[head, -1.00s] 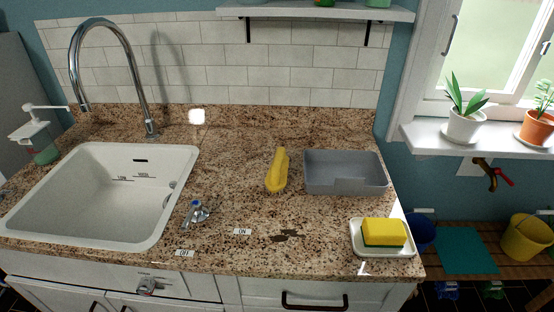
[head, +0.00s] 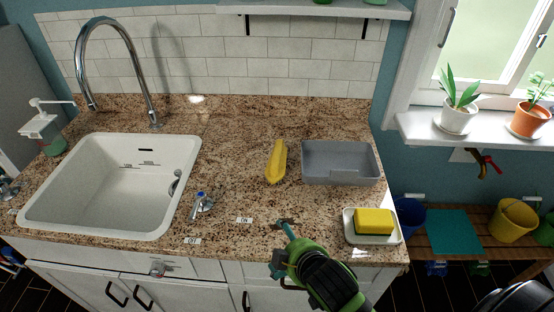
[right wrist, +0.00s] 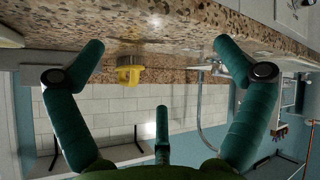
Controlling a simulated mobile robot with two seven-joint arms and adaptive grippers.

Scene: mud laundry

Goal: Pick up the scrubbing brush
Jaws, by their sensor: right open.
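The scrubbing brush (head: 276,162) is yellow and lies on the granite counter, just left of the grey bin, its long side running away from me. My right gripper (head: 287,232) is over the counter's front edge, nearer to me than the brush and apart from it. In the right wrist view the picture is upside down. There, the teal fingers of my right gripper (right wrist: 155,55) are spread wide with nothing between them, and the yellow brush (right wrist: 130,70) shows beyond them. My left gripper is not in view.
A grey bin (head: 342,178) stands right of the brush. A yellow-green sponge (head: 374,221) sits on a white dish (head: 392,239) at the front right. Counter between gripper and brush is mostly clear.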

